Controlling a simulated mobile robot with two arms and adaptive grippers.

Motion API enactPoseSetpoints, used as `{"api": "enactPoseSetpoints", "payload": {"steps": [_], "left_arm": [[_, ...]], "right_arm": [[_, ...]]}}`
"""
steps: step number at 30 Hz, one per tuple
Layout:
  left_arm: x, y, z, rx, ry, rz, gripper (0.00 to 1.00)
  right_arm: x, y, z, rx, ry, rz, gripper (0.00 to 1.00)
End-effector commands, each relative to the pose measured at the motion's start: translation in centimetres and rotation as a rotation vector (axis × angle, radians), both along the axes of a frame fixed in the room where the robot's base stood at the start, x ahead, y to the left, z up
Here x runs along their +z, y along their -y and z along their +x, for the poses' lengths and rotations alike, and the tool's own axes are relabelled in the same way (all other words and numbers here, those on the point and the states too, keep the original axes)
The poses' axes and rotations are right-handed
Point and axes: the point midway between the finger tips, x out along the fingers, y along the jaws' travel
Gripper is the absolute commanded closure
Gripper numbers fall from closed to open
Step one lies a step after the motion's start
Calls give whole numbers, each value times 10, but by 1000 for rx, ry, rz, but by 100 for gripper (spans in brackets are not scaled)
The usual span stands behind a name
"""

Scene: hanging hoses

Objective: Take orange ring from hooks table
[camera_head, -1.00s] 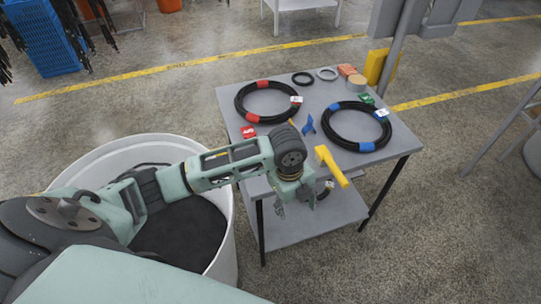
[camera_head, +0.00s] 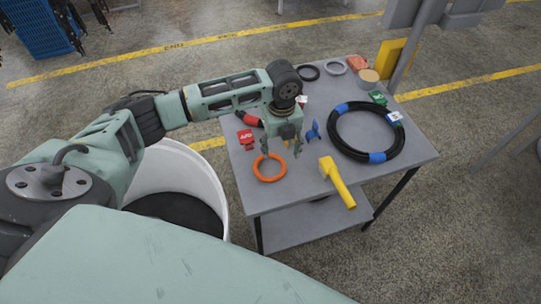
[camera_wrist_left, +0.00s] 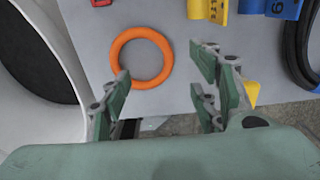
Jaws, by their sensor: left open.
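The orange ring (camera_head: 270,180) lies flat on the grey hooks table (camera_head: 300,190), near its front left edge. It also shows whole in the left wrist view (camera_wrist_left: 144,84), close to the left fingertip there. My left gripper (camera_head: 281,147) is open and empty, pointing down over the table just behind and right of the ring in the head view. Its fingers (camera_wrist_left: 162,72) also show in the left wrist view, wide apart, with the ring not clasped. My right gripper is not in view.
A yellow tool (camera_head: 337,182) lies right of the ring, a blue piece (camera_head: 313,131) behind it. A red tag (camera_head: 245,139) sits left. A black hose coil with blue bands (camera_head: 335,131) fills the right side. A white bin (camera_head: 207,181) stands against the table's left.

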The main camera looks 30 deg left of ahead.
Motion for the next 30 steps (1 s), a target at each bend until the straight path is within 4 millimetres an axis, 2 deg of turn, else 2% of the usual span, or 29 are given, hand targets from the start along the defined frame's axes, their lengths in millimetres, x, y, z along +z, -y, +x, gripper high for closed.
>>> {"api": "enactPoseSetpoints", "payload": {"steps": [6, 9, 15, 19, 23, 30], "left_arm": [[-24, 0, -3, 1, -4, 1, 44], [-38, -2, -4, 2, -4, 1, 44], [-64, -2, -4, 1, -1, 1, 44], [-68, -2, -4, -1, 1, 0, 44], [-68, -2, -4, 0, 1, 0, 44], [-67, -2, -4, 0, 1, 0, 64]], "right_arm": [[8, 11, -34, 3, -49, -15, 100], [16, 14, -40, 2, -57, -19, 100], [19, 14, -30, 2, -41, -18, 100], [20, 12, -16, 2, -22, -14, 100], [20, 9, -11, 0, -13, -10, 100], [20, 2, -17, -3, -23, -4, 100]]}}
